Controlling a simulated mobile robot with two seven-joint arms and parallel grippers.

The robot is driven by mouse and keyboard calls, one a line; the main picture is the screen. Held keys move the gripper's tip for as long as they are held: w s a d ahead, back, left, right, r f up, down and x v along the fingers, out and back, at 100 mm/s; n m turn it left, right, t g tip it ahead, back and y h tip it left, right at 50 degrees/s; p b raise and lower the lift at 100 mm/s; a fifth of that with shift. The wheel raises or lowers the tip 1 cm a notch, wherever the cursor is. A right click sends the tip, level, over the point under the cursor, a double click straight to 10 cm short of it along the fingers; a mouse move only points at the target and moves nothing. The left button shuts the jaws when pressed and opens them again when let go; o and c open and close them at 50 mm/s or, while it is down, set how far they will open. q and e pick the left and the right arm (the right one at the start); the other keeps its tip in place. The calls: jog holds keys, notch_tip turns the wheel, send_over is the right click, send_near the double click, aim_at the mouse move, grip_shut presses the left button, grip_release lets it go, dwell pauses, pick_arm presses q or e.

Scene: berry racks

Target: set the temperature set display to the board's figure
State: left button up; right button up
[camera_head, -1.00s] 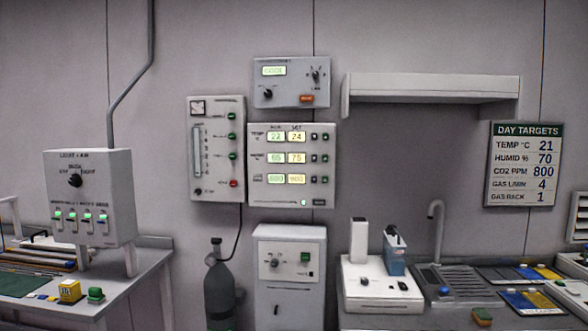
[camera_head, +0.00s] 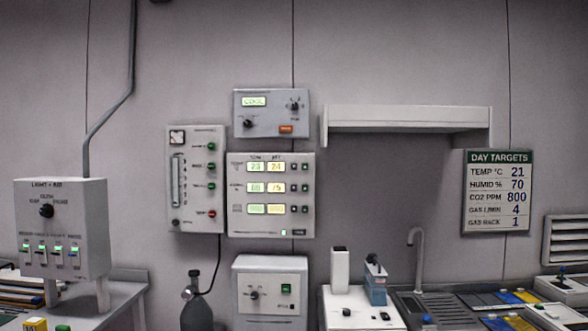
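The control panel (camera_head: 240,222) hangs on the wall at the centre of the head view. Its temperature row is the top one, with a left display (camera_head: 256,167) that seems to read 23 and a temperature set display (camera_head: 276,167) that reads 24. Small dark buttons (camera_head: 299,167) sit to the right of that set display. The day targets board (camera_head: 497,192) on the right wall reads TEMP 21, HUMID 70, CO2 800, GAS L/MIN 4 and GAS RACK 1. Neither of my grippers shows.
A box reading COOL (camera_head: 271,113) is above the panel, and a flow meter panel (camera_head: 196,180) adjoins its left. A white cabinet (camera_head: 270,270) stands below. A light box (camera_head: 60,228) is at left. A shelf (camera_head: 408,118) and a sink tap (camera_head: 416,250) are at right.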

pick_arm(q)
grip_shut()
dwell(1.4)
